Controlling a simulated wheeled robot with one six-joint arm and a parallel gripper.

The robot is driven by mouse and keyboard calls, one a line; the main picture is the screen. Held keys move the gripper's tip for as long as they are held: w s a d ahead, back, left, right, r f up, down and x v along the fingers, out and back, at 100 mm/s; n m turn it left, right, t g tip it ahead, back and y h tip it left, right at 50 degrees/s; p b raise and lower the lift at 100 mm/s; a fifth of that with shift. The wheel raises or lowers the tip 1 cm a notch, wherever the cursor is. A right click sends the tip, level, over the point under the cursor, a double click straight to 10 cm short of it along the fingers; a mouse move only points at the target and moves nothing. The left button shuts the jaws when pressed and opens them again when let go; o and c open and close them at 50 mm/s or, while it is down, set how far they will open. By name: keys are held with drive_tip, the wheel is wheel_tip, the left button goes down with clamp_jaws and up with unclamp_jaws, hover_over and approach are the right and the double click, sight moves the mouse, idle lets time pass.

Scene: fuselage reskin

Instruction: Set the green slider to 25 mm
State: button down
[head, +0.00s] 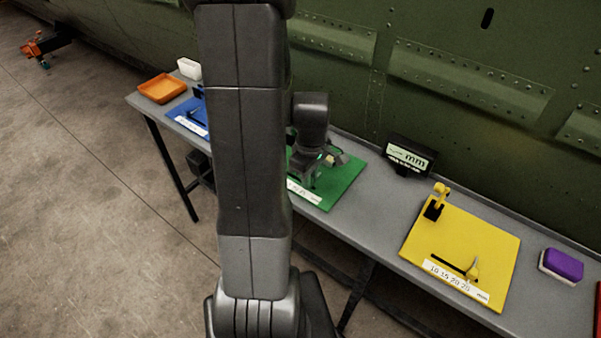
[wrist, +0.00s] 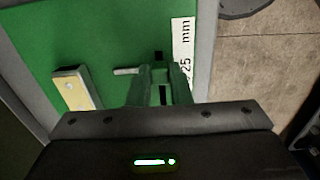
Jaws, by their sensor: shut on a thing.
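The green board (head: 343,186) lies on the bench, partly hidden by my arm in the head view. It also fills much of the wrist view (wrist: 105,35). A white scale strip (wrist: 183,48) runs along its edge, and "25 mm" is readable there. My gripper (wrist: 165,72) is low over the board beside the strip, shut on the green slider, whose body is mostly hidden between the fingers. A pale bar (wrist: 127,71) sticks out just left of the fingers. A small dark square (wrist: 158,54) shows just beyond them. The slider's exact reading cannot be told.
A yellow board (head: 480,238) and a purple-topped block (head: 562,264) are to the right. A blue board (head: 187,121), an orange tray (head: 162,88) and a white box (head: 189,68) are left. A pale-topped block (wrist: 77,90) stands on the green board.

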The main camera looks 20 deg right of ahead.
drive_tip(key=shift+s, duration=0.1)
drive_tip(key=c, duration=1.3)
unclamp_jaws()
drive_tip(key=shift+s+d, duration=0.15)
drive_tip(key=shift+d, duration=0.05)
drive_tip(key=shift+r, duration=0.65)
wheel_tip(320, 180, up, 12)
drive_tip(key=shift+r, duration=0.25)
drive_tip(key=shift+f, duration=0.1)
wheel_tip(320, 180, down, 14)
drive_tip(key=shift+a+r, duration=0.1)
drive_tip(key=shift+r, duration=0.05)
